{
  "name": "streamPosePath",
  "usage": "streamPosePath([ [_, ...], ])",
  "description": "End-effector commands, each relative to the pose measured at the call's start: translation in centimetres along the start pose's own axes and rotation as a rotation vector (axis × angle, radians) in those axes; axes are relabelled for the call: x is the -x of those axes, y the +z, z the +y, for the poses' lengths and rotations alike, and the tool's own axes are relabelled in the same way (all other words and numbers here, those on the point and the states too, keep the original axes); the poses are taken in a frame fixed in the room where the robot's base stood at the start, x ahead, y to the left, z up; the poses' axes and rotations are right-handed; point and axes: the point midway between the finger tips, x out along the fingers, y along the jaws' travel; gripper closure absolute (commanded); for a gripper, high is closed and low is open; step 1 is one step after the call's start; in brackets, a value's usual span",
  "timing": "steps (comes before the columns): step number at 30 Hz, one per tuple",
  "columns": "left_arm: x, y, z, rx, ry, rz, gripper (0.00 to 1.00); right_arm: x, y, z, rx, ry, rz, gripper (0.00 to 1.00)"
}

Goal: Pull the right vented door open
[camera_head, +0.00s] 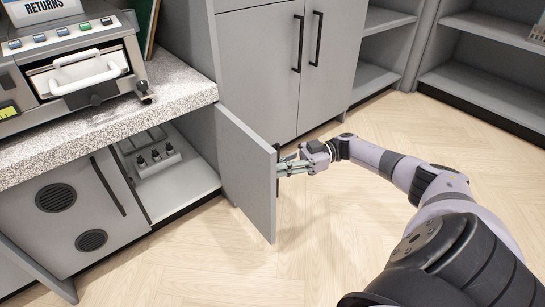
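The right vented door (245,175) of the under-counter cabinet stands swung far out from the front, its plain inner face towards me. Its vents are not visible from here. A short piece of its dark handle (277,165) shows past the free edge. My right gripper (284,168) is at that edge, with its fingers reaching to the handle on the outer side. The fingertips are small and partly hidden, so their grip on the handle is unclear. The left vented door (75,215), with two round dark vents and a long handle, is shut. My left gripper is out of view.
The open bay (178,190) holds a white rack (155,160) with several dark-topped bottles. A speckled counter (175,92) above carries an autoclave (70,65). Tall grey cabinets (265,60) and open shelves (485,50) stand behind. The wooden floor (340,225) around the door is clear.

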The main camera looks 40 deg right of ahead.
Motion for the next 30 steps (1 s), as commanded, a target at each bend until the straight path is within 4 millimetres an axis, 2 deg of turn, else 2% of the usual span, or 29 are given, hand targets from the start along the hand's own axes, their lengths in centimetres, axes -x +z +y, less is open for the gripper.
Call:
streamPosePath([
  [14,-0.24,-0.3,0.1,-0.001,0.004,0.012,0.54,0.26,0.12,0.16,0.0,-0.01,-0.004,1.0],
  [15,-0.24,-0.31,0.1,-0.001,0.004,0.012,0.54,0.26,0.12,0.16,0.0,-0.01,-0.004,0.9],
  [23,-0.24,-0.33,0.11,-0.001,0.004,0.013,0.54,0.24,0.08,0.14,0.0,-0.011,-0.002,0.72],
  [30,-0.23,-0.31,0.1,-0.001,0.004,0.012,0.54,0.23,0.04,0.12,0.0,-0.012,-0.001,0.71],
])
